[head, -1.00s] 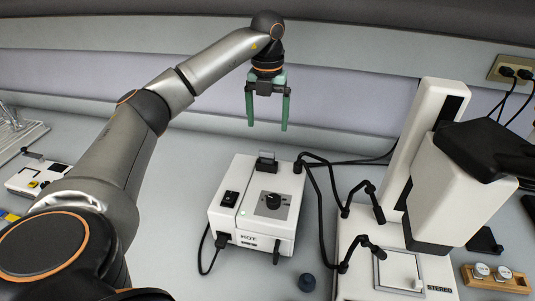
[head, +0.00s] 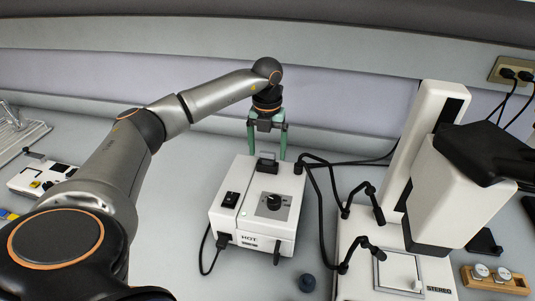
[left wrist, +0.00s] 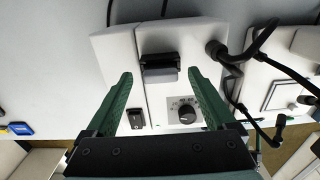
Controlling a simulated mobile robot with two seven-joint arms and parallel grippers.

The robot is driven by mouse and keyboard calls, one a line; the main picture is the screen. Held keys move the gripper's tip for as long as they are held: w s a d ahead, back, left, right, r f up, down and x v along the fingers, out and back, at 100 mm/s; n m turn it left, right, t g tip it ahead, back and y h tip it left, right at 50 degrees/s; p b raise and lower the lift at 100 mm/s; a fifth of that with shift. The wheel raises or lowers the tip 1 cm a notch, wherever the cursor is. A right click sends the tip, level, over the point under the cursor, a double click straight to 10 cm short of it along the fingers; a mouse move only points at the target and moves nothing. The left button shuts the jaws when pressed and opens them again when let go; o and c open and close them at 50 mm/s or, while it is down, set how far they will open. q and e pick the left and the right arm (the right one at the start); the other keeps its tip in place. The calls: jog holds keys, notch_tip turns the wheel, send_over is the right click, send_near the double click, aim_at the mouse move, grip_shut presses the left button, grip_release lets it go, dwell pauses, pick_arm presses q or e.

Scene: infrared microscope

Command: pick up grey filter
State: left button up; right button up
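The grey filter (head: 267,163) stands upright in a slot at the back of the top of a white box marked HOT (head: 258,215). In the left wrist view the filter (left wrist: 160,70) shows as a dark grey block between my finger tips. My left gripper (head: 267,151) has green fingers, points down and is open and empty. Its fingers are spread to the left and right of the filter, just above or behind it in the head view; I cannot tell the exact height. My right gripper is not in view.
A white microscope (head: 440,195) stands on the right, with black cables (head: 322,200) running from the box to it. A small dark knob-like piece (head: 307,283) lies in front of the box. A wooden holder (head: 495,279) is at the far right.

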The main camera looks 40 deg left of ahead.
pick_arm(q)
jog(key=c, duration=1.3)
jog(key=shift+c, duration=0.2)
jog(key=shift+r, duration=0.15)
